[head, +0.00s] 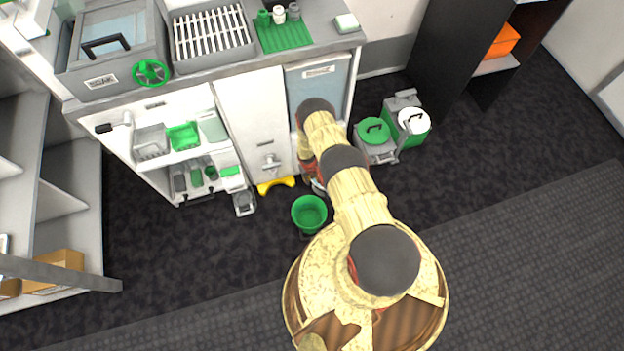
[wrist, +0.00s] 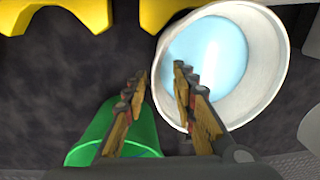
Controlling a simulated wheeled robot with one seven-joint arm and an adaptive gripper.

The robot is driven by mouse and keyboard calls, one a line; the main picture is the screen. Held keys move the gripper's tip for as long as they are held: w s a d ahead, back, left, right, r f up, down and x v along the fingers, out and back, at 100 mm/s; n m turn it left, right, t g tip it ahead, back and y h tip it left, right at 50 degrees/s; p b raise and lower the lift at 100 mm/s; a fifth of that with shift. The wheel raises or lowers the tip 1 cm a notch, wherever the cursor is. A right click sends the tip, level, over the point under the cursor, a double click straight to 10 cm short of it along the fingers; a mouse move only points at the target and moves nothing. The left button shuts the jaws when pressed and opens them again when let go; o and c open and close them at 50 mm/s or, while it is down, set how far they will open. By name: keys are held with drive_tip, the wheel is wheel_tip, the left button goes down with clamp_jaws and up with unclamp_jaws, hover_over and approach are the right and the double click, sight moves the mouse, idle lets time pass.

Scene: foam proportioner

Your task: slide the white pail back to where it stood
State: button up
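The white pail (wrist: 272,72) shows in the wrist view at the upper right, with a pale blue inside. In the head view my arm hides most or all of it. My gripper (wrist: 160,76) is open, its two fingers apart with dark floor showing between the tips. The right finger overlaps the pail's left rim in the picture. I cannot tell whether it touches the pail or is above it. In the head view my gripper is mostly hidden by my arm, in front of the cabinet.
A green bucket (head: 309,212) stands on the floor close to my gripper; it also shows behind the left finger in the wrist view (wrist: 146,132). A yellow piece (head: 276,185) lies at the cabinet foot. Wheeled grey bins (head: 378,152) stand right.

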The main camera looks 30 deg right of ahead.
drive_tip(key=shift+c, duration=1.2)
drive_tip(key=c, duration=0.4)
drive_tip(key=shift+s, duration=0.1)
clamp_jaws()
